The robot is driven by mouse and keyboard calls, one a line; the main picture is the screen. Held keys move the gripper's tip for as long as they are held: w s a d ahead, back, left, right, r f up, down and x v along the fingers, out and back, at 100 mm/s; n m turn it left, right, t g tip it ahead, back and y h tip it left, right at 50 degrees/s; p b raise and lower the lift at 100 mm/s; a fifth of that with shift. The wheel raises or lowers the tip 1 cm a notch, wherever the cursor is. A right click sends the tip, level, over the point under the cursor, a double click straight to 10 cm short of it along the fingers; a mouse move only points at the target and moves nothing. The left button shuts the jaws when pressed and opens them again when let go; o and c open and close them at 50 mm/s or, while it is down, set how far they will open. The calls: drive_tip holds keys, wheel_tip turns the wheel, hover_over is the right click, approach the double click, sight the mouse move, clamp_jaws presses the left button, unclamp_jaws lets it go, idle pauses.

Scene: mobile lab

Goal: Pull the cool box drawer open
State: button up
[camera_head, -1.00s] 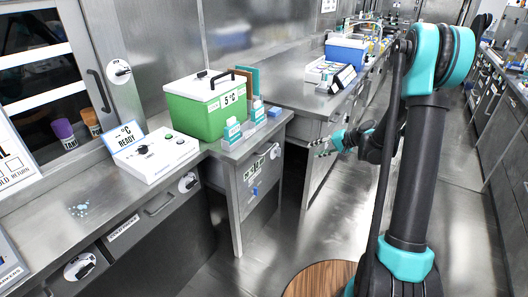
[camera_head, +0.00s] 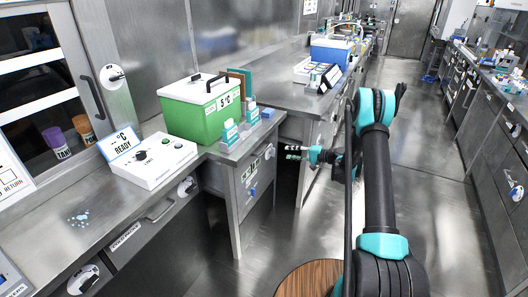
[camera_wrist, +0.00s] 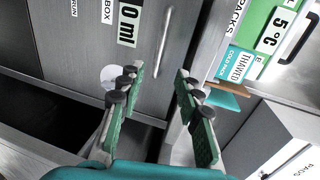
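The cool box (camera_head: 203,118) is a green box with a white lid and a "5 °C" label, standing on the bench. Below it is a grey drawer front (camera_head: 254,190) with labels and a handle; it looks shut. In the wrist view, a grey front (camera_wrist: 150,75) with a "BOX" label and a "0 ml" label carries a vertical bar handle (camera_wrist: 164,42). My gripper (camera_head: 291,152) is to the right of the drawer front, apart from it. In the wrist view, my gripper (camera_wrist: 158,88) has its two green-padded fingers spread, with nothing between them.
A white control box (camera_head: 153,160) with a "READY" sign stands left of the cool box. Small teal-labelled packs (camera_head: 231,131) stand near the bench edge. A blue box (camera_head: 331,52) is farther back. Open floor (camera_head: 425,210) lies right of my arm.

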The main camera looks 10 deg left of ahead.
sight(265, 149)
drive_tip(key=x, duration=1.5)
drive_tip(key=shift+a, duration=0.1)
drive_tip(key=shift+r, duration=0.1)
drive_tip(key=shift+c, duration=0.2)
clamp_jaws()
